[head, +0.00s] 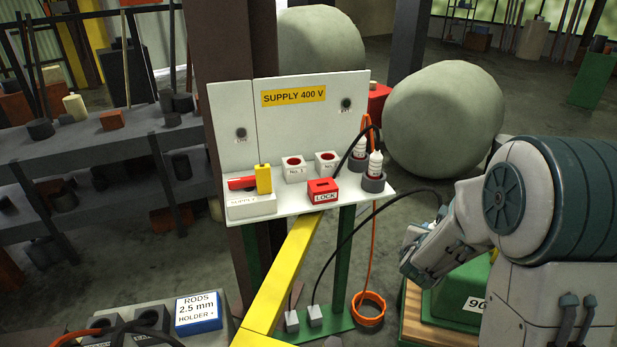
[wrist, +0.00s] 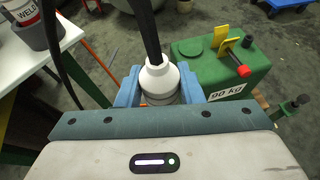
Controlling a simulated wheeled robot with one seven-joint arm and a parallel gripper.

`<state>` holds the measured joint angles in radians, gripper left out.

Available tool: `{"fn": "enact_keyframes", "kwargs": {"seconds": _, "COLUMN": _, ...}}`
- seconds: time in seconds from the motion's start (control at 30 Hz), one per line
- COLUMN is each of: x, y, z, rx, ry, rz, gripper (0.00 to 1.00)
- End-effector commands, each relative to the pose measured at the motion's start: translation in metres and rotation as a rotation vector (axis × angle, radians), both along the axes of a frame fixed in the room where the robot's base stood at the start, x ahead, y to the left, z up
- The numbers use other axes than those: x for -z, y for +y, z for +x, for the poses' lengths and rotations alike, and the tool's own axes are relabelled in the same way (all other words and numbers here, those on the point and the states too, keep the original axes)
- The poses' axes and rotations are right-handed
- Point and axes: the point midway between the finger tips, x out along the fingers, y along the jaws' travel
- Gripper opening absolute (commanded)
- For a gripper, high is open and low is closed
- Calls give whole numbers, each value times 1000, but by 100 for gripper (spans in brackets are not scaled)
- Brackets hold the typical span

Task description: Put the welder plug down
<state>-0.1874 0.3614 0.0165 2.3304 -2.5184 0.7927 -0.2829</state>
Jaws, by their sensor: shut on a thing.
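The welder plug (wrist: 160,82), a white bottle-shaped body with a black cable, stands between the blue fingers of my gripper (wrist: 160,92) in the wrist view. My gripper is shut on it, and no label on it is readable. Two white plugs stand in grey round holders (head: 373,184) at the shelf's right end. In the wrist view a white part marked "WELD" (wrist: 27,14) shows in a grey holder at upper left.
The shelf carries a red LOCK block (head: 323,191), two red-holed sockets (head: 294,168) and a yellow handle (head: 263,179). A green 90 kg block (wrist: 220,75) stands just beyond my gripper. An orange ring (head: 369,309) and black cables lie below the shelf.

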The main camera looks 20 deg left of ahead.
Motion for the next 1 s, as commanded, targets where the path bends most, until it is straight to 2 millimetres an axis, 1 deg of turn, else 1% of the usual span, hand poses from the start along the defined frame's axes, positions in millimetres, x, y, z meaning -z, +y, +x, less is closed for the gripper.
{"fn": "enact_keyframes", "kwargs": {"seconds": 0.03, "x": -7, "y": 17, "z": 17, "rx": -29, "ry": -9, "rz": 1, "gripper": 1}}
{"fn": "enact_keyframes", "kwargs": {"seconds": 0.07, "x": -11, "y": 27, "z": 28, "rx": -47, "ry": -9, "rz": 2, "gripper": 1}}
{"fn": "enact_keyframes", "kwargs": {"seconds": 0.1, "x": -18, "y": 43, "z": 41, "rx": -77, "ry": -9, "rz": 2, "gripper": 1}}
{"fn": "enact_keyframes", "kwargs": {"seconds": 0.17, "x": -31, "y": 70, "z": 62, "rx": -130, "ry": -11, "rz": 3, "gripper": 1}}
{"fn": "enact_keyframes", "kwargs": {"seconds": 0.2, "x": -41, "y": 89, "z": 74, "rx": -169, "ry": -11, "rz": 3, "gripper": 1}}
{"fn": "enact_keyframes", "kwargs": {"seconds": 0.27, "x": -56, "y": 118, "z": 90, "rx": -232, "ry": -10, "rz": 2, "gripper": 1}}
{"fn": "enact_keyframes", "kwargs": {"seconds": 0.3, "x": -68, "y": 138, "z": 100, "rx": -276, "ry": -11, "rz": 2, "gripper": 1}}
{"fn": "enact_keyframes", "kwargs": {"seconds": 0.37, "x": -86, "y": 169, "z": 111, "rx": -345, "ry": -10, "rz": 3, "gripper": 1}}
{"fn": "enact_keyframes", "kwargs": {"seconds": 0.4, "x": -98, "y": 188, "z": 116, "rx": -389, "ry": -11, "rz": 4, "gripper": 1}}
{"fn": "enact_keyframes", "kwargs": {"seconds": 0.47, "x": -114, "y": 215, "z": 121, "rx": -453, "ry": -10, "rz": 4, "gripper": 1}}
{"fn": "enact_keyframes", "kwargs": {"seconds": 0.5, "x": -124, "y": 231, "z": 123, "rx": -492, "ry": -9, "rz": 3, "gripper": 1}}
{"fn": "enact_keyframes", "kwargs": {"seconds": 0.57, "x": -137, "y": 252, "z": 124, "rx": -542, "ry": -8, "rz": 2, "gripper": 1}}
{"fn": "enact_keyframes", "kwargs": {"seconds": 0.6, "x": -144, "y": 262, "z": 124, "rx": -567, "ry": -7, "rz": 2, "gripper": 1}}
{"fn": "enact_keyframes", "kwargs": {"seconds": 0.67, "x": -151, "y": 272, "z": 124, "rx": -593, "ry": -6, "rz": 1, "gripper": 1}}
{"fn": "enact_keyframes", "kwargs": {"seconds": 0.8, "x": -155, "y": 281, "z": 123, "rx": -616, "ry": -2, "rz": 0, "gripper": 1}}
{"fn": "enact_keyframes", "kwargs": {"seconds": 0.87, "x": -154, "y": 287, "z": 121, "rx": -621, "ry": -1, "rz": 0, "gripper": 1}}
{"fn": "enact_keyframes", "kwargs": {"seconds": 0.97, "x": -143, "y": 302, "z": 113, "rx": -624, "ry": 1, "rz": 0, "gripper": 1}}
{"fn": "enact_keyframes", "kwargs": {"seconds": 1.0, "x": -138, "y": 310, "z": 109, "rx": -625, "ry": 2, "rz": -1, "gripper": 1}}
